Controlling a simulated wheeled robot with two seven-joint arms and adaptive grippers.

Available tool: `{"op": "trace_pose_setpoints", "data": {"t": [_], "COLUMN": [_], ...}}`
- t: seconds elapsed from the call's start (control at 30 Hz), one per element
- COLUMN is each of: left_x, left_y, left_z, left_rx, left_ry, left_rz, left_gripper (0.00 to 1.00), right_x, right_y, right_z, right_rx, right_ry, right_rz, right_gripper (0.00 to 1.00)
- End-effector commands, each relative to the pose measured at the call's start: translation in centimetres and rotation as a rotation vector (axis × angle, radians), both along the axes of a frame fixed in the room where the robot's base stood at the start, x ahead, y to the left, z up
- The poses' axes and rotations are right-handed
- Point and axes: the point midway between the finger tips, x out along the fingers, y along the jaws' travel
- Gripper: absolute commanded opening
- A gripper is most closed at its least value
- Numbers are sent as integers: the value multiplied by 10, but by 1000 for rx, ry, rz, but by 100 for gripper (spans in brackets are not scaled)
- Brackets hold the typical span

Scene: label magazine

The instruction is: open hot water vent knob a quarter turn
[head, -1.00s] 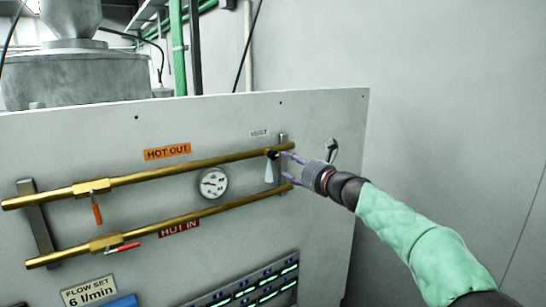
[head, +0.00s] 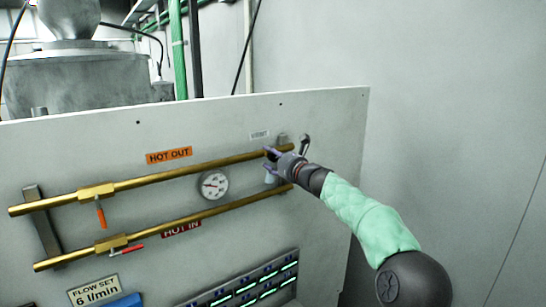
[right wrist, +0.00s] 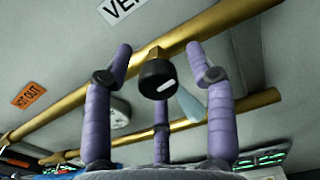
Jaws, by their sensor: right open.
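The vent knob (right wrist: 157,78) is a short black cylinder on the upper brass pipe (right wrist: 205,32), seen in the right wrist view. A pale mark shows on its right side. My right gripper (right wrist: 160,62) is open, with purple fingers spread to the left, right and below the knob. Gaps show between the fingers and the knob. In the head view the right gripper (head: 270,156) is at the right end of the upper pipe (head: 150,181) and largely hides the knob. A label reading VENT (head: 260,134) is above it. My left gripper is not in view.
A pale tag (right wrist: 190,103) hangs close beside the knob. A pressure gauge (head: 214,185) sits left of it. The lower brass pipe (head: 205,215) runs below. Two valves with an orange (head: 100,214) and a red handle (head: 126,250) are at the left.

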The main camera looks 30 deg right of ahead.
Motion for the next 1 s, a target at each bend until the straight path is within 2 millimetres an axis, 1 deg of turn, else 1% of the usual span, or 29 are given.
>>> {"op": "trace_pose_setpoints", "data": {"t": [0.17,0.2,0.27,0.3,0.4,0.77,1.0], "left_x": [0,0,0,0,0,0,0], "left_y": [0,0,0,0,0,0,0], "left_z": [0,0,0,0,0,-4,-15], "left_rx": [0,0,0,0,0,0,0], "left_ry": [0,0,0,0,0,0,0], "left_rz": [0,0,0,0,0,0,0], "left_gripper": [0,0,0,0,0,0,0], "right_x": [0,0,0,0,0,0,1], "right_y": [0,0,0,0,0,0,0], "right_z": [0,0,0,0,0,-3,-5], "right_rx": [0,0,0,0,0,-28,-153], "right_ry": [0,0,0,0,0,1,-8], "right_rz": [0,0,0,0,0,1,1], "right_gripper": [56,54,37,25,0,0,0]}}
